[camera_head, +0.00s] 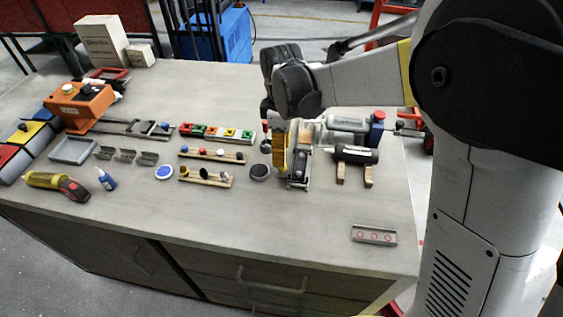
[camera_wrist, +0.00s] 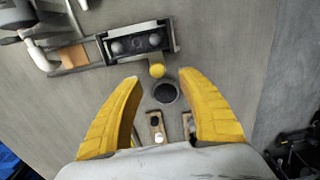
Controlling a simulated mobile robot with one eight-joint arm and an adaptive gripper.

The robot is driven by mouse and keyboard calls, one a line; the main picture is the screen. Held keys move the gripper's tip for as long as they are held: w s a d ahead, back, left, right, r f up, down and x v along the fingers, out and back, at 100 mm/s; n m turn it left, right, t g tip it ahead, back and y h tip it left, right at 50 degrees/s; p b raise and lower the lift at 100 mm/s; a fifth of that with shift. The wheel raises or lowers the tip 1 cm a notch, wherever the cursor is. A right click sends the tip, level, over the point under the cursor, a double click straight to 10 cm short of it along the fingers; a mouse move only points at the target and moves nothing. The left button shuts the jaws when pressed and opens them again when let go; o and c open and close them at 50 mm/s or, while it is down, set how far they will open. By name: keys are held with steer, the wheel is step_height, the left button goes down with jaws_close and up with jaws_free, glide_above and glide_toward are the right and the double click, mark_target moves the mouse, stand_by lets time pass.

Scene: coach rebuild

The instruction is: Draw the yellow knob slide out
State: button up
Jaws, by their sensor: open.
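The yellow knob (camera_wrist: 157,71) is a small round ball at the edge of a dark rectangular slide housing (camera_wrist: 138,43), which has grey round parts on its top. My gripper (camera_wrist: 160,82) is open, with its two yellow fingers spread on either side of the knob in the picture. No contact with the knob shows, and the height gap cannot be told. In the head view my gripper (camera_head: 291,148) hangs over the slide housing (camera_head: 298,177) near the table's right part. The knob cannot be made out there, and my gripper hides part of the housing.
A dark round dish (camera_head: 260,171) lies left of the housing, with wooden racks of coloured knobs (camera_head: 207,177) beyond it. A black cylinder (camera_head: 355,154) on wooden blocks stands to the right. A small plate with red circles (camera_head: 374,235) lies near the front right.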

step_height(320, 180, up, 6)
stand_by(0.6)
steer(key=s+d+r+m+t+b, duration=0.1)
steer(key=s+d+m+t, duration=0.6)
steer(key=s+d+m, duration=0.8)
steer(key=shift+s+d+m+b, duration=0.4)
steer(key=shift+s+d+b, duration=0.4)
steer(key=shift+s+d, duration=0.5)
stand_by(0.3)
